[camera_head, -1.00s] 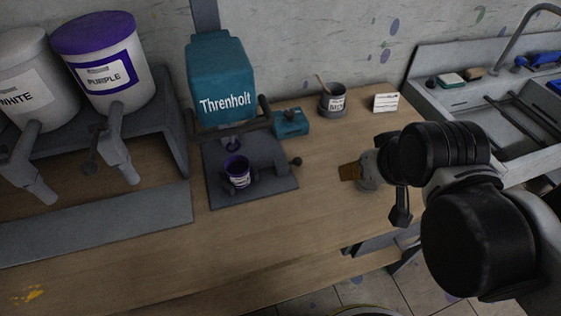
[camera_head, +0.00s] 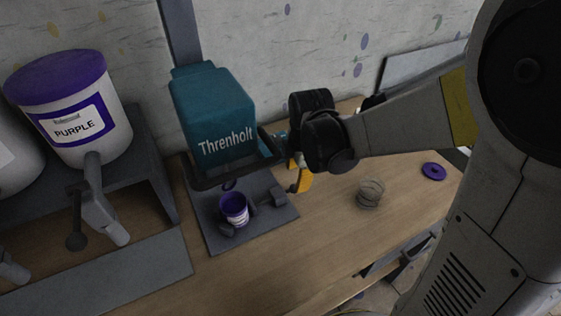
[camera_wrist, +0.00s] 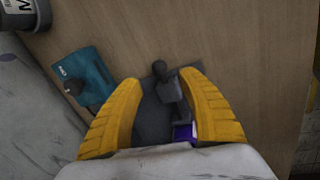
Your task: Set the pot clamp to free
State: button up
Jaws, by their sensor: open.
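The teal Threnholt machine (camera_head: 212,118) stands over a dark grey base plate (camera_head: 218,243). A small pot (camera_head: 235,213) with purple inside sits on the plate. The pot clamp (camera_head: 271,196) is a grey block beside the pot. In the wrist view the clamp (camera_wrist: 172,92) has a round-ended lever, with a bit of the purple pot (camera_wrist: 183,132) below it. My gripper (camera_head: 299,178) has yellow fingers and is open just right of the clamp. In the wrist view its fingers (camera_wrist: 160,80) lie on either side of the clamp; contact cannot be told.
A teal box (camera_wrist: 86,76) with a dark knob lies left of my fingers in the wrist view, near a grey cup (camera_wrist: 22,14). A purple-lidded bucket (camera_head: 72,115) stands left. A round see-through object (camera_head: 370,194) and a purple disc (camera_head: 433,172) are on the bench right.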

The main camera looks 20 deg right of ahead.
aim_at(294, 186)
jog(key=f+b, duration=0.1)
jog(key=f, duration=0.1)
jog(key=w+f, duration=0.1)
jog(key=f, duration=0.1)
jog(key=f+b, duration=0.1)
jog(key=f, duration=0.2)
jog(key=shift+w+f+b, duration=0.1)
jog(key=shift+w+b, duration=0.15)
jog(key=shift+b, duration=0.05)
